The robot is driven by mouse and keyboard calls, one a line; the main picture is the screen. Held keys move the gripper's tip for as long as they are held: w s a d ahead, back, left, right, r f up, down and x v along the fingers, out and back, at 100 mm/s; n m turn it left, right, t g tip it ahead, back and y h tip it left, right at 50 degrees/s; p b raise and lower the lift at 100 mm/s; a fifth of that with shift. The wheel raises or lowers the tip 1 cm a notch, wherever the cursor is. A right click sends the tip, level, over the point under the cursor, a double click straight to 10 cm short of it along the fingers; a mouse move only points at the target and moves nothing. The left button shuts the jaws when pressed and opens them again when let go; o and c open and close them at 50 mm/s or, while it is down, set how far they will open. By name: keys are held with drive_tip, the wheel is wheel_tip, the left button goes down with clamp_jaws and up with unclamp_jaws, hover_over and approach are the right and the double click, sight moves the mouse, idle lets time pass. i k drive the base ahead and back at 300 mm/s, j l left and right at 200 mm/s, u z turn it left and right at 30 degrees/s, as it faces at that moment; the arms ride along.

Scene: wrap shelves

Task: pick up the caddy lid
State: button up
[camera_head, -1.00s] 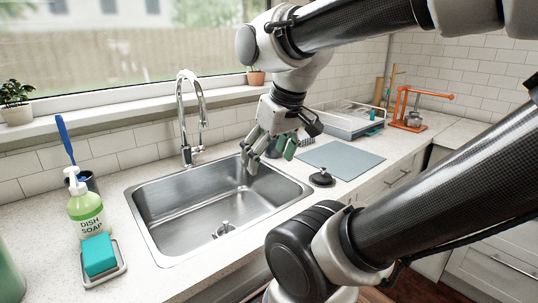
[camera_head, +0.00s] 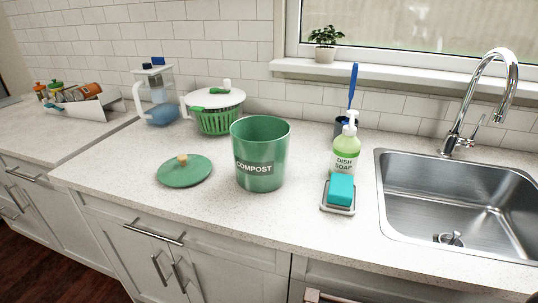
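The caddy lid (camera_head: 186,173) is a round green disc with a small tan knob on top. It lies flat on the counter to the left of the green compost caddy (camera_head: 262,180), apart from it. The caddy stands upright and uncovered, with "COMPOST" on its front. My gripper is outside the current head view, so its state and its distance to the lid are hidden.
A salad spinner (camera_head: 214,112) and a water filter pitcher (camera_head: 158,97) stand behind the lid. Dish soap (camera_head: 346,152) and a teal sponge (camera_head: 341,187) sit right of the caddy, beside the sink (camera_head: 460,200). Counter in front of the lid is clear.

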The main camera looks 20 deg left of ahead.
sight(180, 170)
drive_tip(key=k+l+u, duration=0.1)
drive_tip(key=u, duration=0.4)
drive_tip(key=k+u, duration=0.2)
drive_tip(key=u, duration=0.3)
drive_tip(key=k+u, duration=0.15)
drive_tip(key=u, duration=0.35)
